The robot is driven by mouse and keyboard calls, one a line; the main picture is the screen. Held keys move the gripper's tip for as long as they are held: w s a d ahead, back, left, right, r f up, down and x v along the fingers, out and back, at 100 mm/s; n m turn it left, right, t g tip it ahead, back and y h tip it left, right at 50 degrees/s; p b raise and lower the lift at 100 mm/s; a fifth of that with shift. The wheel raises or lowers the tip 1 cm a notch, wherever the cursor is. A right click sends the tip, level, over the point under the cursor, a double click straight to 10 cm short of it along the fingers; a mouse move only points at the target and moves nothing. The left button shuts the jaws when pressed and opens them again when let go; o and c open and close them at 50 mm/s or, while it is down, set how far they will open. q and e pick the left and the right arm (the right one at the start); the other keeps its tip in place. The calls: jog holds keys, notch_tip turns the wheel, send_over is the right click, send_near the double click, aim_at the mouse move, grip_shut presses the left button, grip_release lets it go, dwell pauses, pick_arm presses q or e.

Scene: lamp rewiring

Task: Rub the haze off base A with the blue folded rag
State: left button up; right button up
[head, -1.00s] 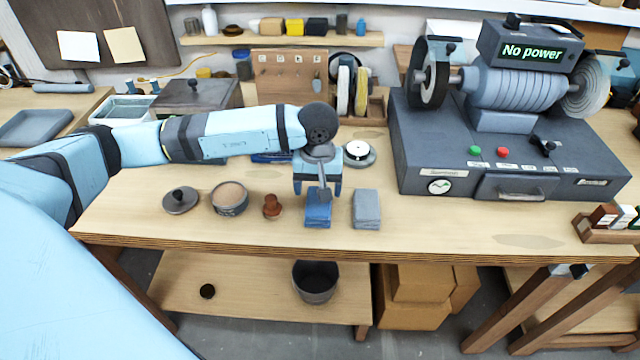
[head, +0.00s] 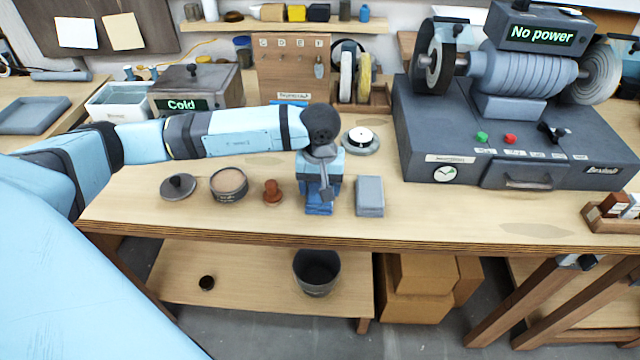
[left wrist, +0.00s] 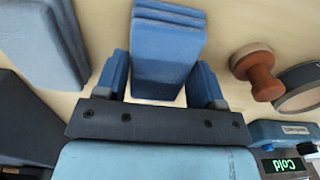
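The blue folded rag (head: 318,211) lies on the workbench, partly hidden in the head view by my left gripper (head: 320,192). In the left wrist view the rag (left wrist: 168,45) shows as a stack of blue layers between the two fingers. My left gripper (left wrist: 163,88) is open, with one finger on each side of the rag's near end and gaps visible beside it. I cannot tell which thing is base A; no such label is legible. A round grey disc with a white centre (head: 361,140) stands behind and right of the gripper. My right gripper is not in view.
A grey folded cloth (head: 369,196) lies right of the rag. A brown knob-shaped piece (head: 272,191), a round tin (head: 229,184) and a dark lid (head: 178,187) stand to the left. The large grinding machine (head: 520,160) fills the right. The front strip of bench is clear.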

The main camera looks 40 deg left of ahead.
pick_arm(q)
jog(key=shift+r+p, duration=1)
jog(key=shift+r, duration=1.55)
jog(key=shift+w, duration=0.1)
